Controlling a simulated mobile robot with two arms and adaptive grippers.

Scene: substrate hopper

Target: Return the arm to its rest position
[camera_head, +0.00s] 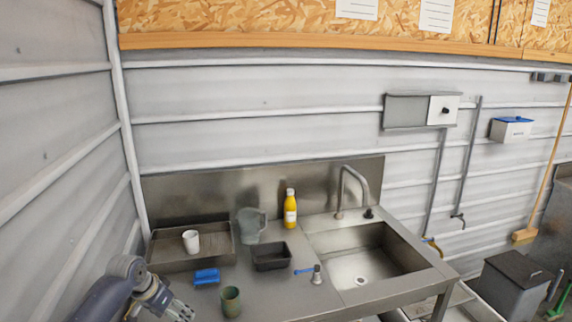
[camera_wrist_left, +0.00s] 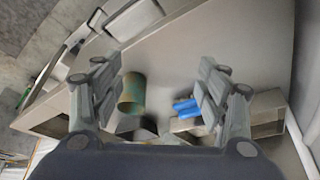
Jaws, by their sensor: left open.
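My left arm comes in at the lower left of the head view, and its gripper (camera_head: 180,308) is over the front left edge of the steel counter (camera_head: 215,288). In the left wrist view the left gripper (camera_wrist_left: 160,90) has its fingers wide apart with nothing held between them. A green-brown cup (camera_head: 231,301) stands on the counter to the right of the gripper. The cup also shows in the left wrist view (camera_wrist_left: 131,92), beyond the fingers and apart from them. My right gripper is in neither view.
A blue sponge or brush (camera_head: 206,276) lies near the gripper. Behind are a tray (camera_head: 165,267) with a white cup (camera_head: 191,241), a clear jug (camera_head: 250,225), a yellow bottle (camera_head: 290,210) and a black container (camera_head: 271,257). The sink (camera_head: 365,262) is at right; the wall closes the left side.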

